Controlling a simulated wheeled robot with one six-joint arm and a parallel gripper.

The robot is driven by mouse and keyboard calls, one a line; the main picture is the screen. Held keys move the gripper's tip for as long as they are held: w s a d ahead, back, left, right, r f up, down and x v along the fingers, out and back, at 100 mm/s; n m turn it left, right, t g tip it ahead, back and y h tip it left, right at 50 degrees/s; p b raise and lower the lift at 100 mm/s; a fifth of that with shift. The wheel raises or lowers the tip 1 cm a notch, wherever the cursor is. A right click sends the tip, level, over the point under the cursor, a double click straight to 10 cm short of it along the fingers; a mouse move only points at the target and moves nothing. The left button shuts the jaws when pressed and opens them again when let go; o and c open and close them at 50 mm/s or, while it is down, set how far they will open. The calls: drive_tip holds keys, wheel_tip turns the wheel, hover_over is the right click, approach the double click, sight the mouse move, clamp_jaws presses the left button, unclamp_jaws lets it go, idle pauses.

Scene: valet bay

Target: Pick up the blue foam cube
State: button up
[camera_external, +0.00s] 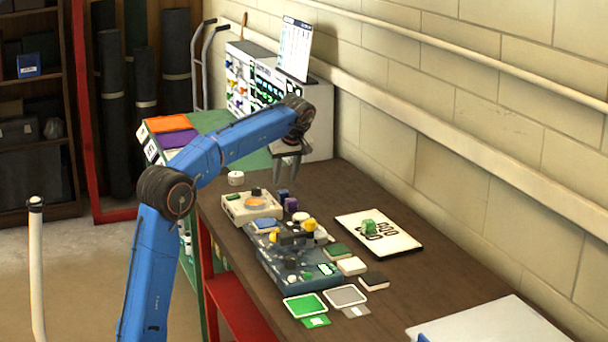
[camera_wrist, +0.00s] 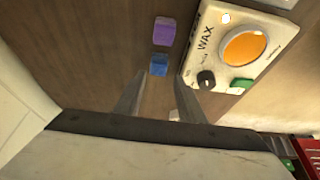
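The blue foam cube (camera_wrist: 160,64) lies on the brown table (camera_wrist: 75,50) in the wrist view, just beyond my fingertips and left of the cream WAX box. A purple block (camera_wrist: 164,31) sits close behind it. My gripper (camera_wrist: 158,82) is open, with nothing between its two fingers. In the external view my gripper (camera_external: 285,176) hangs above the table, over the area of the purple block (camera_external: 291,204). The blue cube is small and hard to make out there. The height of my fingertips above the cube is hard to judge.
The WAX box (camera_wrist: 235,48) with an orange disc stands right beside the cube. A grey-blue case (camera_external: 290,262) with several small items is nearer the front. A white board (camera_external: 395,242) holds a green object. The block wall (camera_external: 470,120) borders the table.

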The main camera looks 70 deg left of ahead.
sight(283, 191)
drive_tip(key=shift+x, duration=3.9)
drive_tip(key=shift+w, duration=0.15)
drive_tip(key=c, duration=0.8)
